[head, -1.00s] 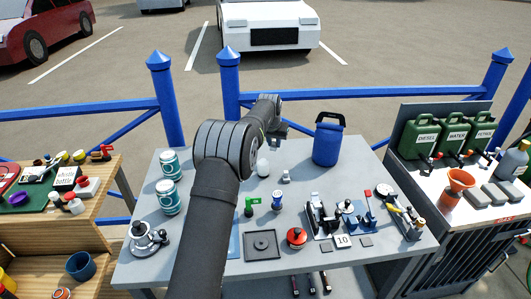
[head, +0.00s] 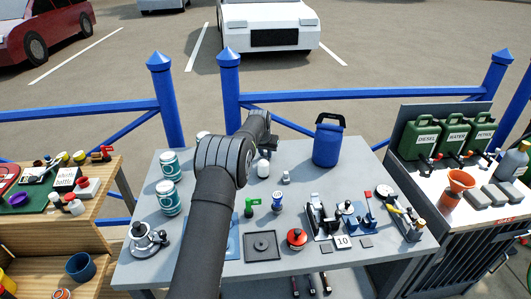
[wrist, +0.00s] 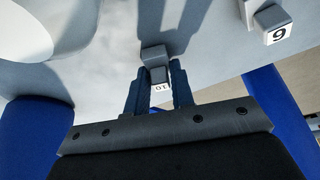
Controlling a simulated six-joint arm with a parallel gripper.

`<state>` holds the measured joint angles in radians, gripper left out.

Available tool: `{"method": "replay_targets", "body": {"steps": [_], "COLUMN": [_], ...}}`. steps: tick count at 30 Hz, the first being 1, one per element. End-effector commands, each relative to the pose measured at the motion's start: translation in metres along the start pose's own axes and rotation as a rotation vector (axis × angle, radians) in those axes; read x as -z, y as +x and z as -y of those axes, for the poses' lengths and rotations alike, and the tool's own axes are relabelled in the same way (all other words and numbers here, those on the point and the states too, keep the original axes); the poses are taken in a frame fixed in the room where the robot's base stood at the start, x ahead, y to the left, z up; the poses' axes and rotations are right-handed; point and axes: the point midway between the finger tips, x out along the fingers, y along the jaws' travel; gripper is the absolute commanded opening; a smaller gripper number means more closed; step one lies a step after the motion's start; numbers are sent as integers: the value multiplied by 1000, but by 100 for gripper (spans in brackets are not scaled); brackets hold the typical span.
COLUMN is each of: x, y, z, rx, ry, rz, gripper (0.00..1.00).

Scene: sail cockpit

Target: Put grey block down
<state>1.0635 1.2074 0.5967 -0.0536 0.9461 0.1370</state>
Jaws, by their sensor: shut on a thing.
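Whether the block touches the table cannot be told. Another small grey block (head: 286,176) stands on the table; a similar block with a label like 6 or 9 (wrist: 272,20) shows at the upper right of the wrist view.
A blue jug (head: 328,143) stands at the back right of the table. Teal-and-white cans (head: 170,198) stand on the left. A white bottle (head: 263,168) is right of my arm, and a black square tray (head: 262,246) is in front. Bare table lies around the small block.

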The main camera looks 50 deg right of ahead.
Motion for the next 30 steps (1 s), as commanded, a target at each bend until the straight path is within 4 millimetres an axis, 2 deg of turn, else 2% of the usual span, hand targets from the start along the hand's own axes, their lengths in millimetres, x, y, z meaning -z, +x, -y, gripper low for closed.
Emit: {"method": "replay_targets", "body": {"steps": [1, 2, 5, 13, 17, 23, 30], "x": [-1, -1, -1, 0, 1, 1, 1], "y": [2, 2, 2, 1, -6, -37, -85], "z": [0, 0, 0, 0, 0, 0, 0], "rx": [0, 0, 0, 0, 0, 0, 0], "ry": [0, 0, 0, 0, 0, 0, 0], "rz": [1, 0, 0, 0, 0, -1, -1], "gripper": [0, 26, 44, 44, 44, 44, 44]}}
